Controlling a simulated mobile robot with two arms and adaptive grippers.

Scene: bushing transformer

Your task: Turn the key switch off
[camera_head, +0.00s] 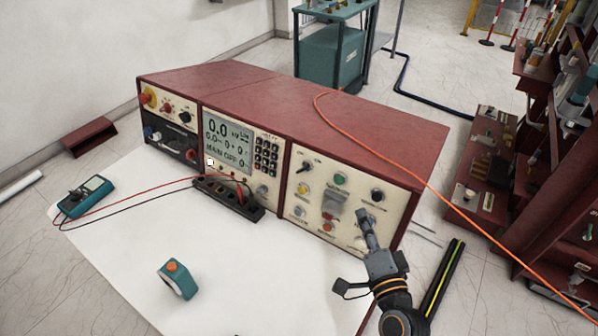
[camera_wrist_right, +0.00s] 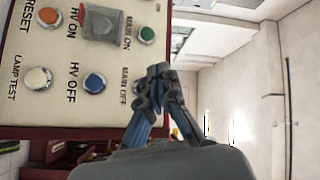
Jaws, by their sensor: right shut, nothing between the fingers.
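The red-cased test console (camera_head: 255,100) stands on a white sheet. On its right-hand cream panel, a dark switch handle (camera_head: 305,167) with small labels on both sides looks like the key switch; it is too small to be sure. My right gripper (camera_head: 366,228) is shut and empty in front of the lower right of this panel. It is well to the right of and below that handle. In the right wrist view the closed fingers (camera_wrist_right: 158,76) are beside the MAIN OFF label and hide what lies behind them. I cannot tell whether they touch the panel. My left gripper is out of view.
Near the gripper are the green MAIN ON button (camera_wrist_right: 146,34), blue HV OFF button (camera_wrist_right: 95,83) and grey cover (camera_wrist_right: 101,26). An orange cable (camera_head: 425,180) crosses the console top. A black terminal strip (camera_head: 228,198) and teal meter (camera_head: 86,196) lie in front.

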